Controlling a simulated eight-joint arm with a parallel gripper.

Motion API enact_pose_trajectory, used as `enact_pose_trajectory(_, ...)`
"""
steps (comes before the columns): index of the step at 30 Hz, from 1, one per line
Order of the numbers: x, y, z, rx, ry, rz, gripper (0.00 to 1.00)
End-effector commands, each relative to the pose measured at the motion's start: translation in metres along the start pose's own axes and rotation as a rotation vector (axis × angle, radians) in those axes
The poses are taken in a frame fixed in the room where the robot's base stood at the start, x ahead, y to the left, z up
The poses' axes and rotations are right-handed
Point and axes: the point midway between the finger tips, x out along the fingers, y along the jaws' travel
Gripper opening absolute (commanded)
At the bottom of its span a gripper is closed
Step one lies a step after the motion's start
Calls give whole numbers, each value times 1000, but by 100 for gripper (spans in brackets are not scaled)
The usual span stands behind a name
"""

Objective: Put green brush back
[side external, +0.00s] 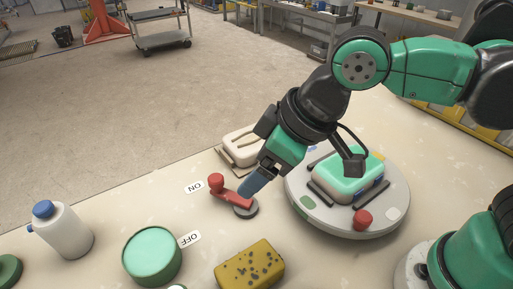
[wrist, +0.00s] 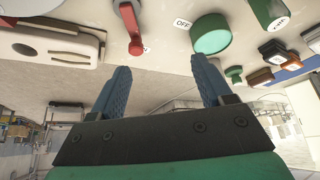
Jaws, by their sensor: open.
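No thing can be surely told as the green brush. A green block with a pale lower part (side external: 347,172) sits between dark rails on the round grey carousel (side external: 303,205). My gripper (side external: 251,186) has blue fingers and points down close above the red lever (side external: 217,183), left of the carousel. In the wrist view my gripper (wrist: 166,75) has its fingers wide apart with nothing between them. The lever (wrist: 135,28) shows beyond the left finger. A small green knobbed thing (wrist: 233,73) stands at the right in the wrist view; whether it belongs to a brush is unclear.
A round green container (side external: 152,255), a yellow spotted sponge (side external: 249,265) and a white bottle with blue cap (side external: 63,231) stand on the left. A beige object (side external: 241,146) lies behind the lever. Several small blocks (wrist: 272,51) show at the right in the wrist view.

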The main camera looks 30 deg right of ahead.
Motion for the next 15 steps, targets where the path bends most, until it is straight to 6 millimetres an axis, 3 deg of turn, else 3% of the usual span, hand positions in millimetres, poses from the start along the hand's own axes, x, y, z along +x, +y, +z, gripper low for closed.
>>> enact_pose_trajectory(1,-3,34,11,104,22,57,72)
enact_pose_trajectory(3,-7,71,26,222,50,127,72)
enact_pose_trajectory(6,-14,110,50,359,85,214,72)
enact_pose_trajectory(10,-21,138,73,472,112,291,72)
enact_pose_trajectory(15,-24,149,83,515,124,322,72)
